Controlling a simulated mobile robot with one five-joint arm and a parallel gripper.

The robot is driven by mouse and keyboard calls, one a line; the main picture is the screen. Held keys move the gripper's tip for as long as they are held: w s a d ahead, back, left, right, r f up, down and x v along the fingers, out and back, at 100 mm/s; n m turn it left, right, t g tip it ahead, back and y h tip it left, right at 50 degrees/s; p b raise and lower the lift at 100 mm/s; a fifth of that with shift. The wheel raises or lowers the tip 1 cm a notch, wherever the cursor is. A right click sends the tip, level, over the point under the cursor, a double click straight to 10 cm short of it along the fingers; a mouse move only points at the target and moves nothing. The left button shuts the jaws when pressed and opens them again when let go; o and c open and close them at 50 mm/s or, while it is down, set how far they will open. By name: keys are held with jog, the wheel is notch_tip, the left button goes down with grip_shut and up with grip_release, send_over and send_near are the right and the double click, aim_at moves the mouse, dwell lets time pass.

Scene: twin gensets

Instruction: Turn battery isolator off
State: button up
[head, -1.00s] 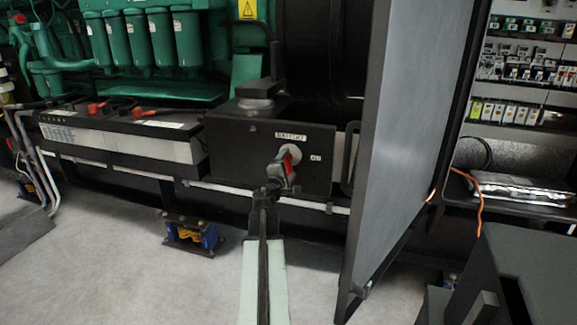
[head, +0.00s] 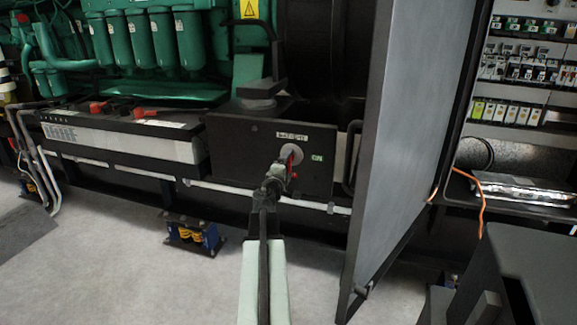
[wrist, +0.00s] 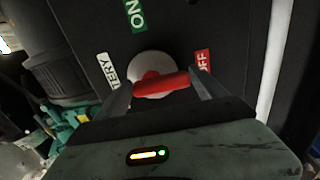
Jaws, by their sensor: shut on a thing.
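The battery isolator is a red handle (head: 291,155) on a round pale disc (head: 284,151), on the front of a black box (head: 240,150). My gripper (head: 281,172) reaches it from below and in front. In the wrist view the red handle (wrist: 160,84) lies between the two fingers of my gripper (wrist: 160,90), which are shut on its ends. The handle lies roughly along the line from the BATTERY label (wrist: 107,71) to the red OFF label (wrist: 203,68). The green ON label (wrist: 136,15) is off to its side.
A grey open door panel (head: 410,130) stands close to the right of the box. A battery (head: 125,140) with red terminals is at the left. A dark handle (head: 352,155) is between box and door. The floor (head: 130,260) is clear at front left.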

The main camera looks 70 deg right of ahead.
jog(key=o, duration=1.3)
jog(key=shift+a, duration=0.1)
jog(key=a, duration=0.7)
jog(key=shift+s+a, duration=0.3)
jog(key=shift+w, duration=0.1)
